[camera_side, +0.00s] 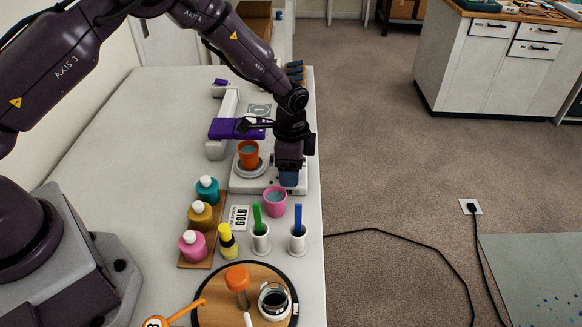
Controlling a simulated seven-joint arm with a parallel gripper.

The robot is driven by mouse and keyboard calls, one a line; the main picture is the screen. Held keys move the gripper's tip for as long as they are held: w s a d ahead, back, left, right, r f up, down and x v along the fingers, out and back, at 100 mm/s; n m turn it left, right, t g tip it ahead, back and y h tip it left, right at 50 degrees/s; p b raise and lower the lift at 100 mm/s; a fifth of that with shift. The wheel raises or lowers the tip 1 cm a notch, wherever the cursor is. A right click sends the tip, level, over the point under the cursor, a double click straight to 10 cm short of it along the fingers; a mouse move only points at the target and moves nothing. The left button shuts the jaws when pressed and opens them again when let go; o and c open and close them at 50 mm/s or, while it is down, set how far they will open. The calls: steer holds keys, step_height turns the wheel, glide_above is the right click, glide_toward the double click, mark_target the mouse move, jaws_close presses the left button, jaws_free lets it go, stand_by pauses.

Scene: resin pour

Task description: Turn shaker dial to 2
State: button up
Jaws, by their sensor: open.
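The shaker appears to be the low white machine (240,187) near the table's right edge. An orange cup (249,156) with blue-grey contents stands upright on its round plate. My gripper (289,179) points down over the right part of the machine, right of the orange cup. It is open, with a blue part showing at its lower end. I cannot tell whether it touches the machine. The dial and its number cannot be made out; my gripper covers that part of the machine.
A pink cup (275,201) stands just in front of the machine, close below my gripper. White holders with a green stick (257,217) and a blue stick (298,219) are nearer. Teal, gold and pink bottles (193,244) stand left. A purple-topped white stand (222,129) rises behind.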

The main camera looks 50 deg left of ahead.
steer(key=shift+f, duration=0.35)
steer(key=c, duration=0.9)
steer(key=n, duration=0.5)
steer(key=shift+n, duration=2.4)
